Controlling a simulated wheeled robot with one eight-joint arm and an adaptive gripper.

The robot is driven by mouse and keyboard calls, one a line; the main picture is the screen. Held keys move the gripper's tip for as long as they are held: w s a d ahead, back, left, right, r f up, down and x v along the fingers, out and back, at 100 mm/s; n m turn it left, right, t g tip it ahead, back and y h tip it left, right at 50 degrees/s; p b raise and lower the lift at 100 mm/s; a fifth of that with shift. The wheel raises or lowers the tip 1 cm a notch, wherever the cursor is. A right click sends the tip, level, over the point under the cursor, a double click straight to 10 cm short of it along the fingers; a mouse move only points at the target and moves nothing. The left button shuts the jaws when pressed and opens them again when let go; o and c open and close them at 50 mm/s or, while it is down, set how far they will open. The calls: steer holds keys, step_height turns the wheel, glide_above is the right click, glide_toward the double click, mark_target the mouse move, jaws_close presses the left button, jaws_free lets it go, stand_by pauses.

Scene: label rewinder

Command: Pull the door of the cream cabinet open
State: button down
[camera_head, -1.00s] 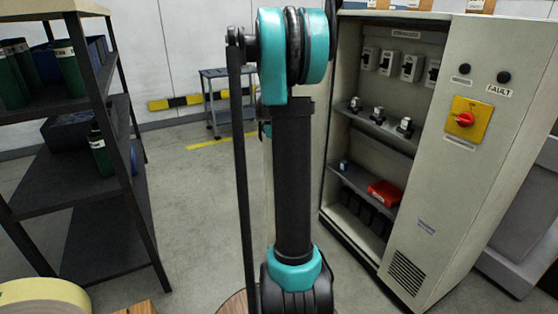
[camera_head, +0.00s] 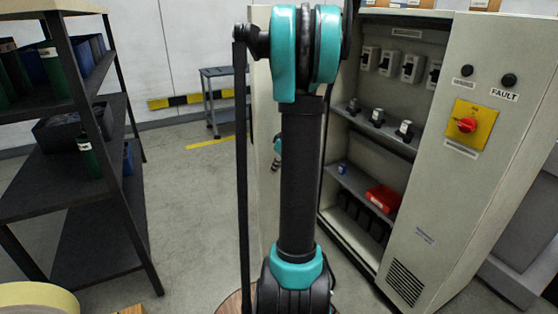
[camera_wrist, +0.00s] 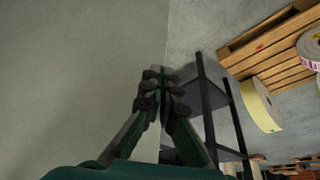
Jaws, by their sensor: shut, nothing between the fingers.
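The cream cabinet (camera_head: 420,255) stands at the right in the head view, its inside open to view. Its door (camera_head: 262,110) stands swung out at the left of the opening, partly hidden behind my arm. In the wrist view a large pale flat panel, which looks like the door (camera_wrist: 80,70), fills the left side, with its upright edge near the middle. My gripper (camera_wrist: 160,73) is shut and empty, its fingertips close to that edge; I cannot tell whether they touch it. In the head view my gripper (camera_head: 275,165) shows only partly beside my arm.
A dark shelf rack (camera_head: 95,215) with bottles and bins stands at the left. A small grey table (camera_head: 218,100) is at the back wall. Open floor (camera_head: 200,200) lies between rack and cabinet. A pallet (camera_wrist: 270,45) and rolls (camera_wrist: 258,105) show in the wrist view.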

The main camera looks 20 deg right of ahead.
mark_target(261, 173)
steer(key=shift+w+a+f, duration=0.25)
steer(key=shift+w+a, duration=0.15)
steer(key=shift+w, duration=0.25)
steer(key=shift+w+a+f, duration=0.25)
steer(key=shift+w+a, duration=0.2)
steer(key=shift+w, duration=0.25)
steer(key=shift+w+a+f, duration=0.25)
steer(key=shift+w+a, duration=0.15)
steer(key=shift+w, duration=0.25)
steer(key=shift+w+a, duration=0.3)
steer(key=shift+w, duration=0.1)
steer(key=w+a+m+h, duration=0.1)
steer(key=w+a+m, duration=0.1)
steer(key=w, duration=1)
steer(key=w+a+m, duration=0.3)
steer(key=w+a, duration=0.2)
steer(key=w, duration=0.7)
steer(key=w+a+m+h, duration=0.1)
steer(key=w+a+m, duration=0.1)
steer(key=w, duration=1)
steer(key=shift+a+t+h, duration=0.3)
steer(key=shift+a, duration=0.55)
